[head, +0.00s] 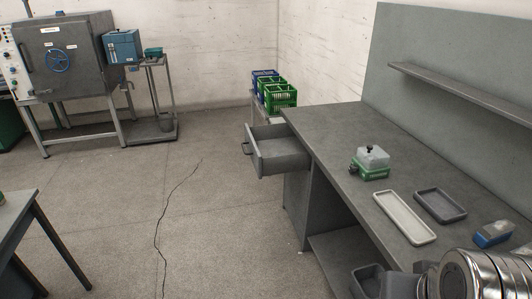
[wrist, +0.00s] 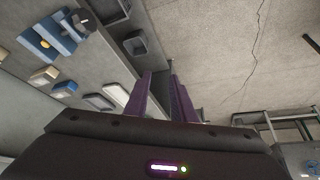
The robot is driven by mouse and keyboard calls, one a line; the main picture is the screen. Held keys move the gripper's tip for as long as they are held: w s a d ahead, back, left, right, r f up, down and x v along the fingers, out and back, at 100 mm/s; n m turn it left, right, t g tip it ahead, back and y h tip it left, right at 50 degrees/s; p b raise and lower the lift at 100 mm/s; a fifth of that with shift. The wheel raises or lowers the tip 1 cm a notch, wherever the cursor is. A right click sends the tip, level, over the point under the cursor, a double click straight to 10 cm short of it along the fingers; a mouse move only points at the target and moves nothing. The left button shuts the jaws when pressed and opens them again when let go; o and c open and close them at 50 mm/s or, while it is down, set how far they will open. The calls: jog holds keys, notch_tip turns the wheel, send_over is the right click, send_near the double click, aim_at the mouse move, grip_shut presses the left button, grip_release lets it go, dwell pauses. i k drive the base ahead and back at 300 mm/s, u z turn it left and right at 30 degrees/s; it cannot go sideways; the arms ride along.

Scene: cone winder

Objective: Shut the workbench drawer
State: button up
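The workbench drawer (head: 284,166) is pulled out from the left end of the grey workbench (head: 345,125) in the head view. Its handle (head: 246,148) is on the outer front panel, facing left. The drawer looks empty. My gripper (wrist: 160,74) shows in the wrist view with two purple fingers apart and nothing between them. In the head view the gripper cannot be made out clearly; my arm is at the bottom right, well away from the drawer. A grey open box (wrist: 141,45) lies beyond the fingers in the wrist view; I cannot tell whether it is the drawer.
On the bench stand a green-based device (head: 371,165), a pale tray (head: 404,218), a dark tray (head: 440,205) and a blue item (head: 492,234). Crates (head: 278,97) stand behind the drawer. The floor (head: 210,220) left of the drawer is clear. Another table (head: 15,210) is at the left.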

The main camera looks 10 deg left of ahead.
aim_at(264, 143)
jog(key=u, duration=1.2)
jog(key=i, duration=2.4)
jog(key=u, duration=0.1)
